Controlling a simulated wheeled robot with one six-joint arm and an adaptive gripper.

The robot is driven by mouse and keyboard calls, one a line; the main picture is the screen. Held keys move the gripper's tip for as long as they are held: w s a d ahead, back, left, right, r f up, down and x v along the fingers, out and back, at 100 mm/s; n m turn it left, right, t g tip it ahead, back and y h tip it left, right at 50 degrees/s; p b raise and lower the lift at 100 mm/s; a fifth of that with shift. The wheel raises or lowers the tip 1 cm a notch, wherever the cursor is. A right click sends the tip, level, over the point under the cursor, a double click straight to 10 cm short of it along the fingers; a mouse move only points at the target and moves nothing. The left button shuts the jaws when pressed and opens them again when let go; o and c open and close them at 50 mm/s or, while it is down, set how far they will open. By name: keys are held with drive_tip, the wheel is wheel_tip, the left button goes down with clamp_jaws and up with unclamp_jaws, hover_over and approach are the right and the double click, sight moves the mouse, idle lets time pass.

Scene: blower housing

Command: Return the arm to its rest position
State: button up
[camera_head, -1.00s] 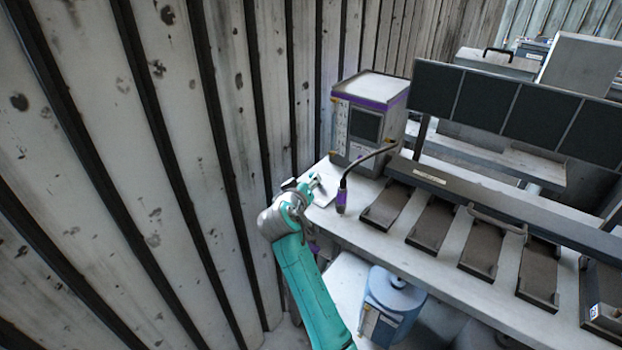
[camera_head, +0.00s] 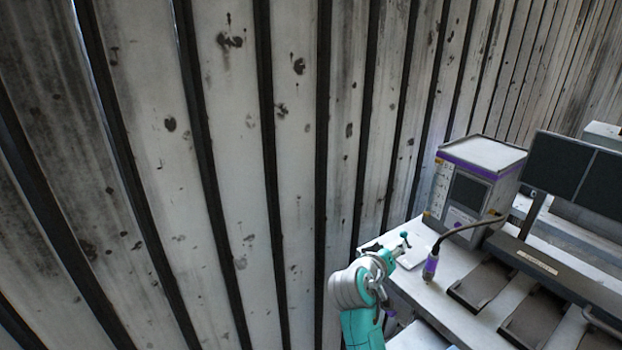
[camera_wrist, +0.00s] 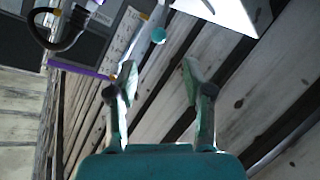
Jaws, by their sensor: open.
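My arm, teal with a grey joint, rises at the lower right of the head view, beside the left end of the workbench (camera_head: 455,300). My gripper (camera_wrist: 155,82) shows in the wrist view with its two fingers apart and nothing between them. In the head view the fingers are mostly hidden behind the wrist. A small teal-knobbed piece (camera_head: 404,240) shows just past the wrist, near the bench corner; it also shows beyond the fingers in the wrist view (camera_wrist: 158,36).
A white and purple box device (camera_head: 470,185) stands on the bench, with a purple-handled corded tool (camera_head: 431,266) in front of it. Dark trays (camera_head: 482,284) line the bench to the right. A stained corrugated wall (camera_head: 230,170) stands close on the left.

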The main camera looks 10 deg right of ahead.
drive_tip(key=s+a+f+n+t+y, duration=0.2)
drive_tip(key=s+a+f+y, duration=0.25)
drive_tip(key=s+f, duration=0.65)
drive_tip(key=s+a+f+n+t+y, duration=0.1)
drive_tip(key=s+a+f+n+y, duration=0.2)
drive_tip(key=s+a+f, duration=0.55)
drive_tip(key=s+r+y, duration=0.1)
drive_tip(key=s+r, duration=0.2)
drive_tip(key=s, duration=0.8)
drive_tip(key=s+a+r+m+t+y, duration=0.1)
drive_tip(key=s+r, duration=0.2)
drive_tip(key=s, duration=0.8)
drive_tip(key=s+a+r+m+t+y, duration=0.1)
drive_tip(key=s+r, duration=0.2)
drive_tip(key=s, duration=0.8)
drive_tip(key=shift+a, duration=0.2)
drive_tip(key=shift+s+r, duration=0.1)
